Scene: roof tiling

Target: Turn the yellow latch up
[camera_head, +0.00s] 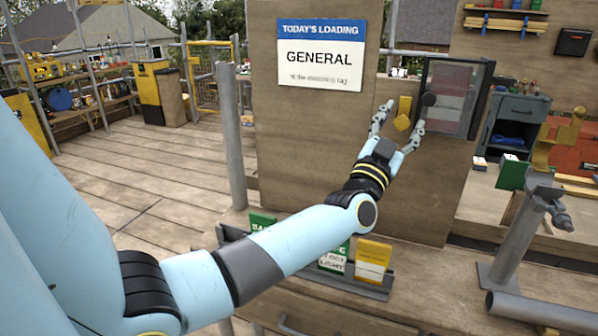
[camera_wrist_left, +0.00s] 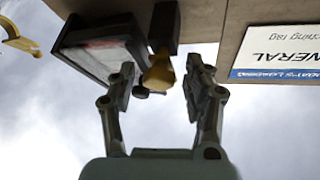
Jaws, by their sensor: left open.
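The yellow latch (camera_head: 403,106) is on the wooden board, just left of a dark framed case with a clear front (camera_head: 455,97). Its lower end looks like a diamond-shaped tab hanging down. My left gripper (camera_head: 401,118) is open in front of the board, with one finger to the left of the latch and the other to its lower right. In the left wrist view, which looks upside down, the yellow latch (camera_wrist_left: 159,72) shows between the two open fingers (camera_wrist_left: 161,82). I cannot tell whether a finger touches it. My right gripper is not in view.
A sign reading GENERAL (camera_head: 320,55) is on the board left of the latch. A rack with green and yellow cards (camera_head: 372,262) stands on the bench below my left arm. A grey pipe stand (camera_head: 515,240) is at the right.

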